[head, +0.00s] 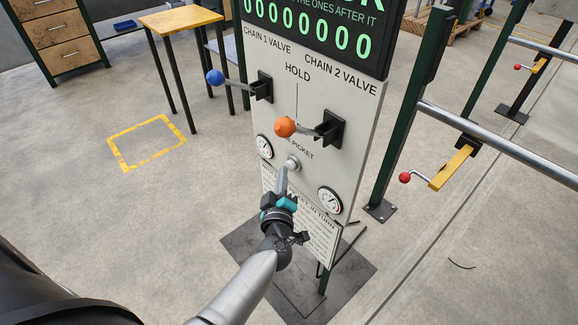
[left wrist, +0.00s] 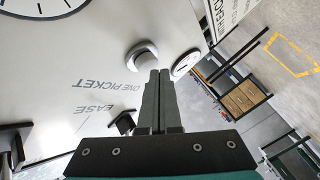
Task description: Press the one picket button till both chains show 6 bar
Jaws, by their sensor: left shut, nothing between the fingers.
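The one picket button (head: 292,163) is a pale round knob on the upright panel (head: 290,92). It also shows in the left wrist view (left wrist: 141,56). My left gripper (head: 284,172) is shut and empty, its fingertips just below the button in the head view. In the left wrist view the fingertips (left wrist: 160,74) lie beside the button; I cannot tell whether they touch it. A left gauge (head: 264,146) and a right gauge (head: 330,200) flank the button; their readings are too small to tell. My right gripper is out of view.
Above the button stand a blue-knobbed valve lever (head: 214,77) and an orange-knobbed one (head: 284,127). A display (head: 308,30) shows green zeros. An instruction sheet (head: 315,238) hangs below. Rails with red-knobbed cranks (head: 405,177) stand at right.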

